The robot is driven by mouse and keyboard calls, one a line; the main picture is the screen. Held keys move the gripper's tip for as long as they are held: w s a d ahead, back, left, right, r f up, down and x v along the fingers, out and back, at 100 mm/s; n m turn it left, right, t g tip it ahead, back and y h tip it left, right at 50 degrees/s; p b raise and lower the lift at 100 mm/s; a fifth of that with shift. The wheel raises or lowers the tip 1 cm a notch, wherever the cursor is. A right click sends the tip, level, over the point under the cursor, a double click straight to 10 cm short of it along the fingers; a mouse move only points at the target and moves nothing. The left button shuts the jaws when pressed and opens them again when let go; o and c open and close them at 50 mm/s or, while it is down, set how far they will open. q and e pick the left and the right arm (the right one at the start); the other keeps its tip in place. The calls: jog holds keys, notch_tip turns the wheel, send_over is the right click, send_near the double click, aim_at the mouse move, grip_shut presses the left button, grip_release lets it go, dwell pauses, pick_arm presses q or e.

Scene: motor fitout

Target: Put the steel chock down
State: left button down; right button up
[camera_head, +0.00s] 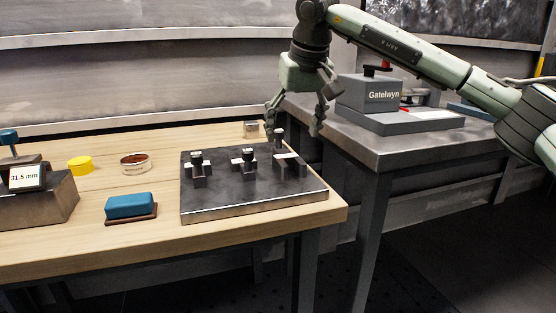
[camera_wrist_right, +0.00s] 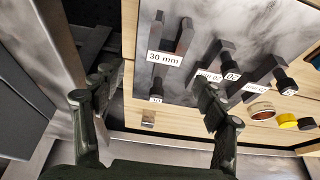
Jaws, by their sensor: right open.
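A small grey metal block, which looks like the steel chock (camera_head: 250,128), sits on the wooden bench top behind the dark plate. It also shows in the right wrist view as a small block (camera_wrist_right: 148,117) on bare wood near the bench edge. My right gripper (camera_head: 295,117) is open and empty, raised above the back right corner of the plate. In the right wrist view its fingers (camera_wrist_right: 155,98) are spread wide, with the block visible between them and apart from both. My left gripper is not in view.
The dark metal plate (camera_head: 240,208) carries several upright black fixtures with white labels. A blue block on a brown base (camera_head: 130,206), a yellow disc (camera_head: 80,165), a round tin (camera_head: 135,162) and a gauge reading 31.5 mm (camera_head: 40,200) stand left. A metal table (camera_head: 385,150) holds the Gatelwyn machine.

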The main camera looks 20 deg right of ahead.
aim_at(285, 155)
jog(key=shift+w+d+f, duration=0.15)
jog(key=shift+w+f, duration=0.15)
jog(key=shift+f, duration=0.65)
jog(key=x, duration=0.3)
jog(key=a+x, duration=0.1)
jog(key=x, duration=0.1)
jog(key=shift+f, duration=0.15)
jog(key=shift+c, duration=0.3)
grip_shut()
